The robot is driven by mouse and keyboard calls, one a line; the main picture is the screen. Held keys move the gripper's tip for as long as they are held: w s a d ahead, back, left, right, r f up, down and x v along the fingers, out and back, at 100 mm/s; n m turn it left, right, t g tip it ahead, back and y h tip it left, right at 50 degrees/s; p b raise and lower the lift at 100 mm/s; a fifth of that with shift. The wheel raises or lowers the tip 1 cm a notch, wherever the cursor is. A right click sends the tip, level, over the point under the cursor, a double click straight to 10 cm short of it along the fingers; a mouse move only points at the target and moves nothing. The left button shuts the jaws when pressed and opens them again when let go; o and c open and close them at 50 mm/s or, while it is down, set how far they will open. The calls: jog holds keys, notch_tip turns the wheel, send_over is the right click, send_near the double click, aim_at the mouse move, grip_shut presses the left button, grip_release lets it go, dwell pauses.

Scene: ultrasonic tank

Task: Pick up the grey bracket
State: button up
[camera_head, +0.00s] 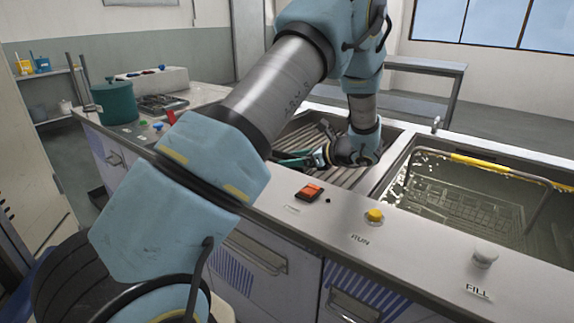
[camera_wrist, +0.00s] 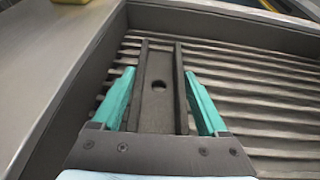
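The grey bracket (camera_wrist: 156,112) is a dark grey channel with two upright side walls and a round hole in its floor. In the wrist view it lies on the ribbed drainboard (camera_wrist: 255,88), with its near end hidden by my gripper's body. My gripper (camera_wrist: 160,74) is open, with one green finger on each side of the bracket. A narrow gap shows between each finger and the bracket's walls. In the head view my gripper (camera_head: 296,158) is low over the ribbed basin, and I cannot make out the bracket there.
A water-filled tank (camera_head: 450,190) with a yellow-handled wire basket is to the right. The front ledge carries an orange switch (camera_head: 308,192), a yellow RUN button (camera_head: 375,215) and a FILL knob (camera_head: 484,258). A green pot (camera_head: 115,101) stands on the left counter. Basin walls enclose the drainboard.

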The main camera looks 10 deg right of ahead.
grip_shut()
dwell(0.4)
jog(key=shift+r, duration=0.15)
